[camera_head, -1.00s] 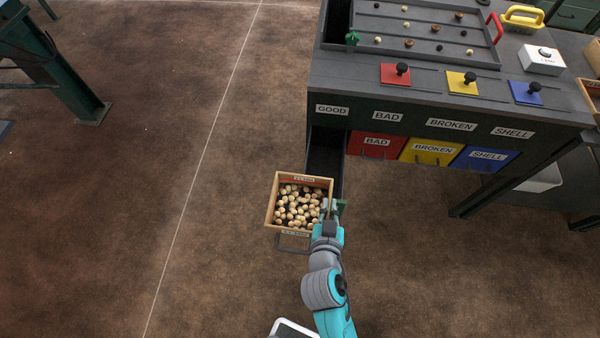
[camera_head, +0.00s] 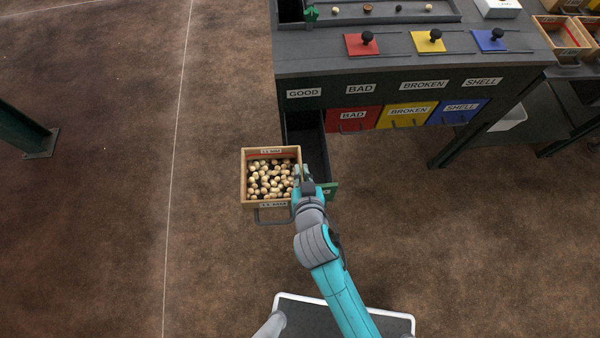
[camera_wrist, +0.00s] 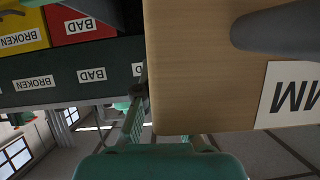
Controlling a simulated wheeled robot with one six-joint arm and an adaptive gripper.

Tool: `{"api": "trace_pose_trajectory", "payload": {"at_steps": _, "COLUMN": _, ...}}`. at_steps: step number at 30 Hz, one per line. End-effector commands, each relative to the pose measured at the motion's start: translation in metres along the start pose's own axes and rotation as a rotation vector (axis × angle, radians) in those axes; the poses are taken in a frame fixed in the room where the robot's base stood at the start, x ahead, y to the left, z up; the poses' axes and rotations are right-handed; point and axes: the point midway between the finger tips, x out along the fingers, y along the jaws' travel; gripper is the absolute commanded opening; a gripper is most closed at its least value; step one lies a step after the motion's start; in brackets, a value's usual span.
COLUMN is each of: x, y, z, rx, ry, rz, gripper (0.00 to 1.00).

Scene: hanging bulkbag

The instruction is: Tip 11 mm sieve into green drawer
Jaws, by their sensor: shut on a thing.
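The wooden sieve (camera_head: 245,176), a square box full of round nuts, is held level by my gripper (camera_head: 303,178) at its right side. Its label is too small to read surely in the head view; in the wrist view, the sieve's wooden side (camera_wrist: 195,70) fills much of the picture, with part of an "MM" label. The gripper is shut on the sieve. The green drawer (camera_head: 331,190) stands pulled out under the GOOD label, its dark inside showing just right of the sieve. The gripper and arm hide part of its green front.
The sorting bench (camera_head: 400,60) stands behind, with a red drawer (camera_head: 352,118), a yellow drawer (camera_head: 406,115) and a blue drawer (camera_head: 463,111) shut to the right of the open one.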

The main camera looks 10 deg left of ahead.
Motion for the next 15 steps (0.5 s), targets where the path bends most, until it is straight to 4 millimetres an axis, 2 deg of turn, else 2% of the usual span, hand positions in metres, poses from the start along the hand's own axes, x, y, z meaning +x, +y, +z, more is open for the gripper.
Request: {"api": "trace_pose_trajectory", "payload": {"at_steps": 15, "x": 0.0054, "y": 0.0095, "z": -0.013, "rx": 0.089, "ry": -0.087, "rz": -0.032, "gripper": 0.0}}
